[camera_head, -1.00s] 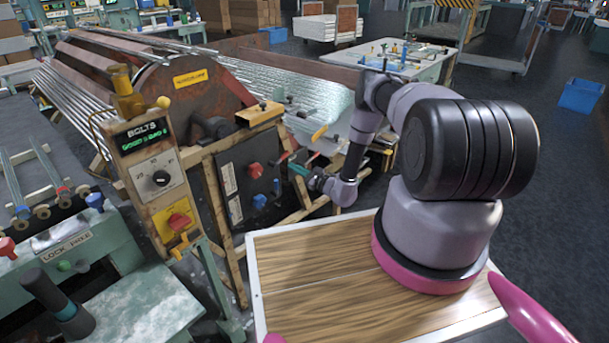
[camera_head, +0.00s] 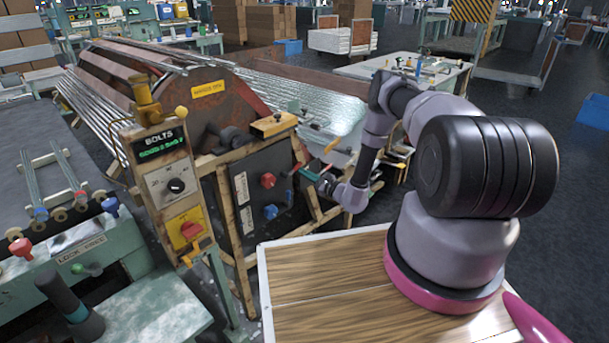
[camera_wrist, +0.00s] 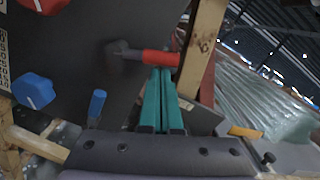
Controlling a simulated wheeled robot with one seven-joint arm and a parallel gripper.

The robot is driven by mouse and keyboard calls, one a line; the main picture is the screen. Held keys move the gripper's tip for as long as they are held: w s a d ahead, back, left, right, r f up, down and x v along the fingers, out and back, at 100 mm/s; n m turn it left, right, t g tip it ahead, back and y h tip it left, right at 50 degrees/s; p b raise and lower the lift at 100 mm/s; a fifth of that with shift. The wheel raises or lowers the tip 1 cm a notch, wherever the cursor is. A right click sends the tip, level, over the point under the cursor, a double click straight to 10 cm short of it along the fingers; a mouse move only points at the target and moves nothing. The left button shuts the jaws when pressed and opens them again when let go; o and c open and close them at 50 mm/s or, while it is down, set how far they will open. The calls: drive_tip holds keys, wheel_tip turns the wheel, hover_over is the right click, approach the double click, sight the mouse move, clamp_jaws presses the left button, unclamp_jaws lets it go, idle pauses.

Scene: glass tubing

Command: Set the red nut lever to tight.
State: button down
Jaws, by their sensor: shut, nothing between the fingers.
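In the wrist view the red lever (camera_wrist: 160,57) has a red grip pointing right, nearly level, from a dark pivot on the dark panel. My gripper (camera_wrist: 160,72) has its teal fingers shut together, with the tips at the underside of the red grip. I cannot tell whether they touch it. A blue lever (camera_wrist: 97,103) points upward, lower left of the fingers. In the head view my gripper (camera_head: 309,172) is at the right edge of the panel (camera_head: 246,180), and the red lever is hard to make out there.
A red knob (camera_head: 268,180) and a blue knob (camera_head: 270,211) stick out of the panel left of my gripper. A wooden post (camera_wrist: 204,45) stands close on the right in the wrist view. A yellow-tipped handle (camera_wrist: 245,132) is at lower right.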

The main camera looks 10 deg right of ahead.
drive_tip(key=shift+r+n, duration=0.35)
drive_tip(key=shift+n, duration=0.35)
drive_tip(key=r+n, duration=0.1)
drive_tip(key=n, duration=0.1)
drive_tip(key=shift+a+r+n, duration=0.1)
drive_tip(key=shift+r+n, duration=0.05)
drive_tip(key=shift+n, duration=0.15)
drive_tip(key=n, duration=0.1)
drive_tip(key=a+r+n, duration=0.1)
drive_tip(key=n, duration=0.1)
drive_tip(key=s+r+n, duration=0.1)
drive_tip(key=n, duration=0.1)
drive_tip(key=shift+a+r+g, duration=0.2)
drive_tip(key=shift+r+g, duration=0.05)
drive_tip(key=shift+g, duration=0.05)
drive_tip(key=n, duration=0.2)
drive_tip(key=s+a+r+n, duration=0.1)
drive_tip(key=n, duration=0.1)
drive_tip(key=shift+a, duration=0.1)
drive_tip(key=shift+s+a+r, duration=0.1)
drive_tip(key=shift+a, duration=0.05)
drive_tip(key=shift+s+a, duration=0.1)
